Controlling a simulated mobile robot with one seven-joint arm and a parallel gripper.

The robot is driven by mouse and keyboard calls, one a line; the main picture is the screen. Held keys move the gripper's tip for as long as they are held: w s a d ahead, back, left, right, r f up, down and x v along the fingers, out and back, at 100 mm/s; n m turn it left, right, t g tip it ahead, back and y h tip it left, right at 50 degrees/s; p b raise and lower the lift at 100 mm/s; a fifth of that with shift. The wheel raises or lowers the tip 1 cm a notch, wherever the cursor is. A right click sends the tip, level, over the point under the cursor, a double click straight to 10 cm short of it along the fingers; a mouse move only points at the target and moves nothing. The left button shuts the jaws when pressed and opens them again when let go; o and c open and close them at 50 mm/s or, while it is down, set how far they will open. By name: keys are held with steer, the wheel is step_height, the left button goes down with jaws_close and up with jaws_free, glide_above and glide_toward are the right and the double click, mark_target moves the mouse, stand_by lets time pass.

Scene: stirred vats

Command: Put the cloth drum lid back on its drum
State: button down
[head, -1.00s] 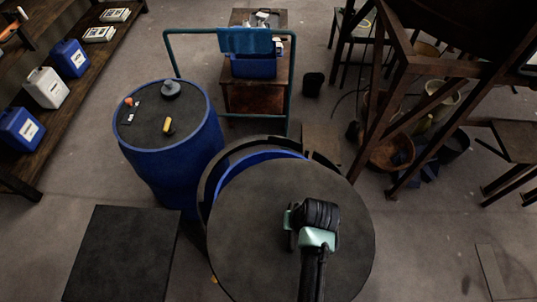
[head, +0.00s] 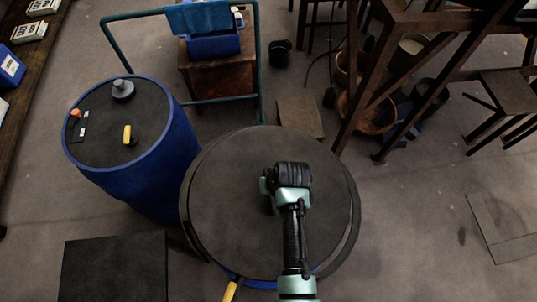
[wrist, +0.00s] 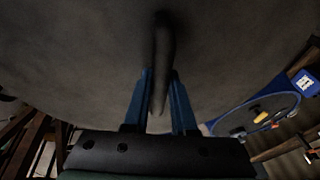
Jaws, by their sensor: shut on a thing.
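The drum lid (head: 235,215) is a wide, dark grey disc with a raised handle (wrist: 163,45). My gripper (wrist: 160,95) is shut on that handle, its blue fingers on either side of it. In the head view my gripper (head: 269,197) is over the lid, right of its middle. The lid covers most of the blue drum (head: 262,285), whose rim shows only as a thin strip at the near edge. A dark ring (head: 351,232) shows around the lid's right side. I cannot tell whether the lid touches the rim.
Another blue drum (head: 150,185) stands at left with small items on its dark top. A trolley (head: 222,78) with a blue bin stands behind, and a brown frame (head: 375,105) at right. A yellow object (head: 230,291) is at the near rim.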

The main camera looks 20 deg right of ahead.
steer(key=shift+s+b+x, duration=0.2)
steer(key=shift+b+x, duration=0.65)
steer(key=shift+x, duration=0.05)
steer(key=shift+s+b+x, duration=0.2)
steer(key=shift+b+x, duration=0.7)
steer(key=shift+s+b+x, duration=0.2)
steer(key=shift+b+x, duration=0.65)
steer(key=shift+x, duration=0.1)
steer(key=shift+d+f+b, duration=0.25)
steer(key=shift+f+b, duration=0.15)
steer(key=shift+f, duration=0.3)
steer(key=c, duration=0.6)
jaws_free()
steer(key=shift+c, duration=0.2)
steer(key=shift+s+a+f, duration=0.1)
steer(key=shift+s+f, duration=0.05)
steer(key=shift+s, duration=0.05)
steer(key=v, duration=1.3)
steer(key=shift+w, duration=0.15)
